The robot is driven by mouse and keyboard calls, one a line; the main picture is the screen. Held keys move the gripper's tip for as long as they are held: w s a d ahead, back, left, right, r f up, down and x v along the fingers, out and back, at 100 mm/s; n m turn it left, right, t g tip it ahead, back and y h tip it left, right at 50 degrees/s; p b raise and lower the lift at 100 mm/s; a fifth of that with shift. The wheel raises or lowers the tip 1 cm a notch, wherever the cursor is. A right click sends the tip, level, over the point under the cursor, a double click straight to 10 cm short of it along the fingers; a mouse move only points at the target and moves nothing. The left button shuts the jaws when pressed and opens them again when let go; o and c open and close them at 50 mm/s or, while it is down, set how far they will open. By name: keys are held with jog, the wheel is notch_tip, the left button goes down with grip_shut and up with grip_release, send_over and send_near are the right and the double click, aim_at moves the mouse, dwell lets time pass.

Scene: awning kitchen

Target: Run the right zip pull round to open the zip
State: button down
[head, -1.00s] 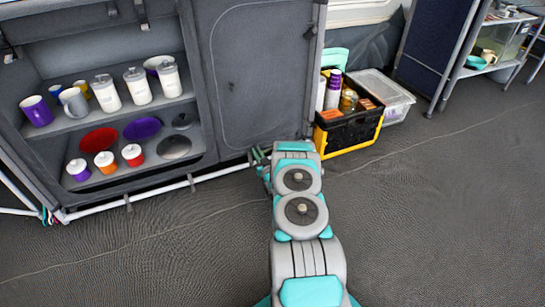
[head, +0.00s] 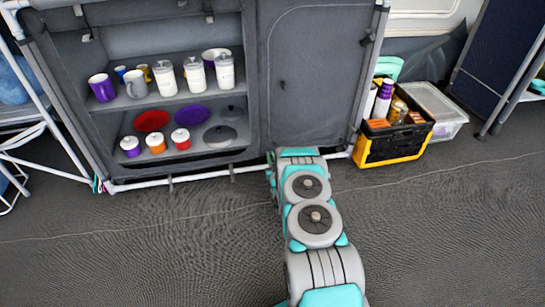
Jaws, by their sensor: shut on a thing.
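The right compartment of the grey fabric cupboard is covered by a grey door panel (head: 318,75) with a rounded piped seam. The panel hangs flat and looks closed. My arm reaches forward to the panel's lower left corner. My gripper (head: 271,158) shows only in part there, low beside the arm's far end, against the cupboard's bottom edge. It is shut on the right zip pull, which is too small and too covered by my arm to make out.
The left compartment stands open, with mugs, white-lidded jars (head: 195,77), plates and lidded cups on its shelves. A black and yellow crate (head: 393,147) and a clear box (head: 437,110) stand right of the cupboard. A white rail runs along its base. The floor in front is clear.

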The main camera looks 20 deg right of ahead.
jog(key=c, duration=0.9)
grip_release()
jog(key=shift+w+a, duration=0.1)
jog(key=shift+a, duration=0.25)
jog(key=shift+d, duration=0.1)
jog(key=v, duration=0.7)
jog(key=shift+s+p, duration=0.4)
jog(key=shift+p, duration=0.05)
